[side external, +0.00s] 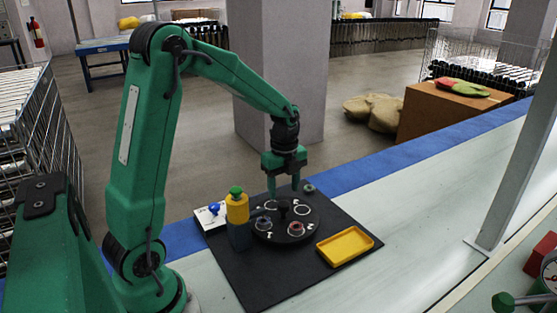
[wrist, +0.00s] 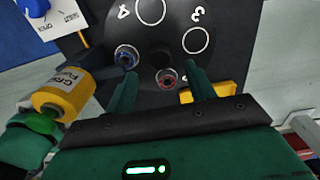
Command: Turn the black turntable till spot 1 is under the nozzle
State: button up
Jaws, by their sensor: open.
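The black turntable (side external: 285,235) lies flat on a black mat, with a dark hub in its middle. In the wrist view, the turntable (wrist: 165,40) shows white rings beside the numbers 4 and 3. A blue-rimmed tube (wrist: 126,56) and a red-rimmed tube (wrist: 167,79) sit at other spots, whose numbers I cannot read. The yellow pump (wrist: 70,90) has a green top, and its dark nozzle (wrist: 103,72) points towards the blue-rimmed tube. My gripper (side external: 284,191) is open and empty above the turntable, fingers pointing down; its fingers also show in the wrist view (wrist: 160,80).
The pump's dark blue base (side external: 239,237) stands at the turntable's left. A white box with a blue knob (side external: 213,209) is behind it. A yellow tray (side external: 344,246) lies on the mat (side external: 270,282) at right.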

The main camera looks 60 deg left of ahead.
aim_at(284, 205)
jog(key=shift+r, duration=1.6)
jog(key=s+d+r+n+t, duration=0.2)
jog(key=s+d+r+n, duration=0.3)
jog(key=s+n, duration=0.3)
jog(key=s+d+r+n+t, duration=0.3)
jog(key=s+d+n, duration=0.4)
jog(key=n, duration=0.3)
jog(key=shift+s+d+r+t, duration=0.3)
jog(key=shift+s+r, duration=0.25)
jog(key=shift+r, duration=0.35)
